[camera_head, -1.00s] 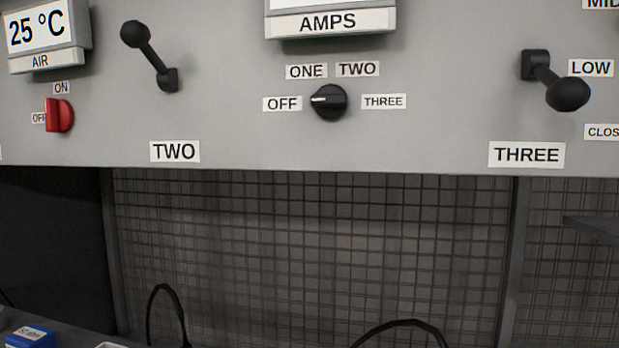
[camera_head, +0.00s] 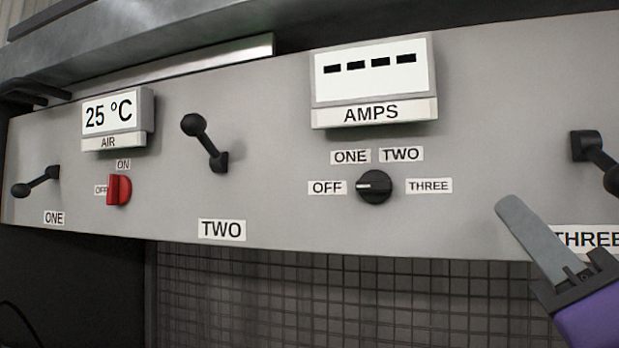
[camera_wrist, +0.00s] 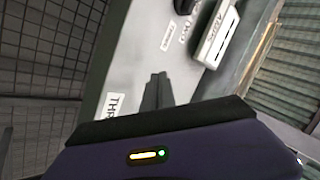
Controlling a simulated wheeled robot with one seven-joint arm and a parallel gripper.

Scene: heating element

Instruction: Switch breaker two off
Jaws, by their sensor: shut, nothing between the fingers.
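Breaker two is a black lever (camera_head: 205,143) on the grey panel, above the TWO label (camera_head: 222,229). Its ball knob points up and to the left, above its pivot. My gripper (camera_head: 510,208) is at the right of the head view, in front of the panel by the THREE label, well to the right of breaker two and not touching it. Its fingers are shut with nothing between them. The wrist view also shows the shut fingers (camera_wrist: 157,82) over the panel. Breaker two cannot be made out in the wrist view.
Breaker one (camera_head: 36,182) points down-left; breaker three (camera_head: 597,160) is cut off at the right edge. A red switch (camera_head: 118,189), a black selector knob (camera_head: 374,187) and the AMPS display (camera_head: 374,80) stick out from the panel. Dark mesh (camera_head: 330,300) lies below.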

